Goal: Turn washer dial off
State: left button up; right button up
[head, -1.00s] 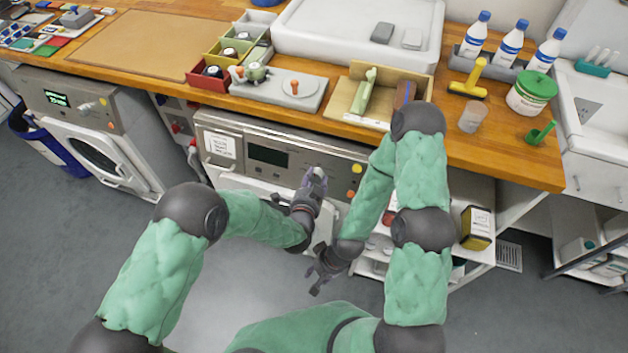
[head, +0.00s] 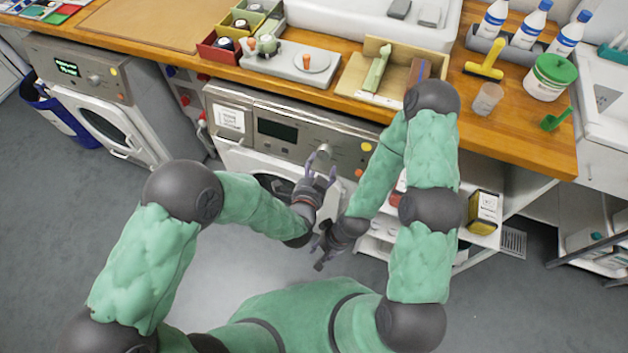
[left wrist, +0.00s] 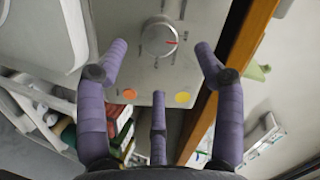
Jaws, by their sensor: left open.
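The round silver dial (head: 325,150) sits on the right machine's front panel, right of its dark display (head: 277,130). In the left wrist view the dial (left wrist: 160,38) shows a red pointer line towards the right of the picture, with small marks around it. My left gripper (head: 321,166) is open and empty, just in front of and below the dial, apart from it. In its wrist view the purple fingers (left wrist: 160,62) are spread, with the dial beyond the gap between the upper two. My right gripper (head: 326,246) hangs lower; its finger state is unclear.
An orange button (left wrist: 129,93) and a yellow button (left wrist: 182,97) lie beside the dial. The wooden counter (head: 500,135) overhangs the panel. Another machine (head: 105,105) with a lit green display stands left. Open shelves stand right of the right machine.

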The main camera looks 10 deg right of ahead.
pick_arm(q)
jog(key=v, duration=0.6)
dwell(0.5)
jog(key=s+a+f+n+g+y+p, duration=0.1)
jog(key=a+f+n+g+y, duration=0.2)
jog(key=a+f+n+g, duration=0.55)
jog(key=s+a+f+n+g+p, duration=0.1)
jog(key=s+a+f+n+g, duration=0.3)
jog(key=s+a+f+n, duration=0.6)
jog(key=shift+s+a+n, duration=0.55)
jog(key=shift+s+a, duration=0.05)
jog(key=shift+s, duration=0.3)
pick_arm(e)
notch_tip(320, 180, up, 2)
jog(key=shift+r, duration=0.2)
pick_arm(q)
jog(key=shift+w+f, duration=0.1)
jog(key=shift+c, duration=0.2)
